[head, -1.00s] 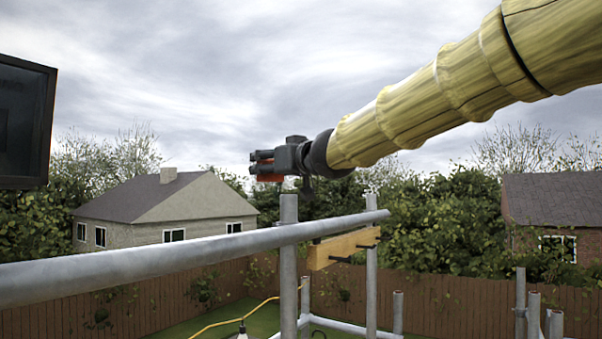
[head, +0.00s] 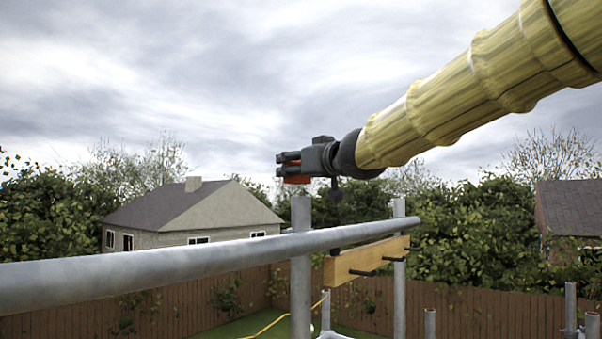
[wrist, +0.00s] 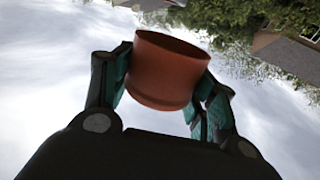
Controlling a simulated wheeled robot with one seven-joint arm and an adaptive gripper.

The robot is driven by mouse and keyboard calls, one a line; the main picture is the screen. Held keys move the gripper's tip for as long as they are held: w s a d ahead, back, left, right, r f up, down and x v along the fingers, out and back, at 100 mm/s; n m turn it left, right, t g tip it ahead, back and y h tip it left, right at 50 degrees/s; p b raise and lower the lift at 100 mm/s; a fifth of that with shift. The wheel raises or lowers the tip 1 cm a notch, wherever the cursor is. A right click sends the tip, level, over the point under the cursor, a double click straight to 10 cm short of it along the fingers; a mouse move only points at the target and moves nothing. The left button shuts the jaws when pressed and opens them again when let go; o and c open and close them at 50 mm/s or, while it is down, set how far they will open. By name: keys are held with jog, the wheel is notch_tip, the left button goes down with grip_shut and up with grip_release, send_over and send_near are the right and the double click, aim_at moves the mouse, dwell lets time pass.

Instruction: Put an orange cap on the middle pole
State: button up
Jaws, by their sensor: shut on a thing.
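My gripper (head: 288,163) is shut on an orange cap (head: 297,180), at the end of my yellow-sleeved arm. In the wrist view the orange cap (wrist: 167,70) sits between the two fingers, with its open end showing at the top. In the head view the gripper and cap appear just above the top of a grey upright pole (head: 301,212). I cannot tell whether the cap touches the pole or is in line with it in depth. Another grey pole (head: 399,235) stands to the right. Which pole is the middle one is not clear.
A long grey rail (head: 150,262) crosses in front of the poles. A wooden beam (head: 365,258) with dark pegs lies behind it. Shorter pipes (head: 570,305) stand at the lower right. A fence (head: 460,300), hedges and houses are farther back. Open sky surrounds the gripper.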

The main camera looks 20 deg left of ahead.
jog(key=w+f+b, duration=0.1)
jog(key=w+f, duration=0.1)
jog(key=w+f+b, duration=0.1)
jog(key=w+f, duration=0.1)
jog(key=f, duration=0.1)
jog(key=shift+w+a+f, duration=0.1)
jog(key=shift+w, duration=0.2)
jog(key=shift+c, duration=0.9)
jog(key=shift+a+f+b, duration=0.1)
jog(key=shift+f+b, duration=0.1)
jog(key=shift+b, duration=0.25)
jog(key=shift+c, duration=0.6)
jog(key=shift+s, duration=0.45)
jog(key=shift+c, duration=0.6)
jog(key=shift+s+a+f+b, duration=0.1)
jog(key=shift+b, duration=0.25)
jog(key=shift+c, duration=0.6)
jog(key=shift+w+d, duration=0.2)
jog(key=shift+s, duration=0.1)
jog(key=shift+a, duration=0.1)
jog(key=shift+a+p, duration=0.1)
jog(key=shift+p, duration=0.45)
jog(key=shift+r+p, duration=0.95)
jog(key=shift+p, duration=0.25)
